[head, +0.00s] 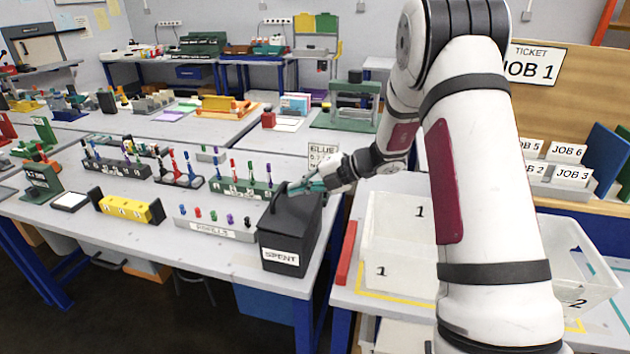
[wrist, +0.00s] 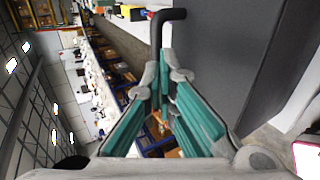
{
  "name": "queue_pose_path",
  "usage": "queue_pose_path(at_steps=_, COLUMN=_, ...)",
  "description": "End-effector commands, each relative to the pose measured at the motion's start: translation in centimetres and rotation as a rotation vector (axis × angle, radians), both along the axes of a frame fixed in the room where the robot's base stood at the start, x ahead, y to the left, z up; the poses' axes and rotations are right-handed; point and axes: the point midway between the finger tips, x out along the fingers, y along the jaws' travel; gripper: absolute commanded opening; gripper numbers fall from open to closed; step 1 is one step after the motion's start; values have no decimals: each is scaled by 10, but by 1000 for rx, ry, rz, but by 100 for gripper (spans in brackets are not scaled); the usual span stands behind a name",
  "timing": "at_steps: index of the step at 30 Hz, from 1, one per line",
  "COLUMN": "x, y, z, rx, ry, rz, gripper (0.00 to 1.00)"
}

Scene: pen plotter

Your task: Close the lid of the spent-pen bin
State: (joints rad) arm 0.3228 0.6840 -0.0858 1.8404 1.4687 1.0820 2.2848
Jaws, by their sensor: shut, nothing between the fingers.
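The spent-pen bin (head: 283,238) is a black box with a white SPENT label, at the right front corner of the middle table. Its dark top slopes in the head view, and my gripper hides part of it, so how far the lid stands open is unclear. My gripper (head: 297,188) is at the top of the bin, with teal fingers, shut and empty. In the wrist view my gripper's fingertips (wrist: 166,72) are close to a bent black handle (wrist: 167,28) beside a large dark panel (wrist: 225,55). Whether they touch it I cannot tell.
A pen rack (head: 240,187) and a grey tray of short coloured pens (head: 215,229) stand left of the bin. A red bar (head: 346,253) and white job bins (head: 385,262) are to the right. The table's front edge is close to the bin.

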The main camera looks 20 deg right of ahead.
Motion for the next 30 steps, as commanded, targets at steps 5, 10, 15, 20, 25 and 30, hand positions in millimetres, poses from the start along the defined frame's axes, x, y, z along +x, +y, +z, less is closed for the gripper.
queue_pose_path(at_steps=5, x=9, y=12, z=-8, rx=-1, ry=-1, rz=0, gripper=0)
queue_pose_path(at_steps=10, x=11, y=15, z=-11, rx=-1, ry=1, rz=0, gripper=0)
queue_pose_path(at_steps=15, x=11, y=15, z=-10, rx=0, ry=0, rz=0, gripper=0)
queue_pose_path(at_steps=20, x=13, y=18, z=-14, rx=0, ry=0, rz=1, gripper=0)
queue_pose_path(at_steps=25, x=20, y=27, z=-25, rx=0, ry=2, rz=0, gripper=0)
queue_pose_path(at_steps=30, x=19, y=28, z=-24, rx=-1, ry=2, rz=0, gripper=0)
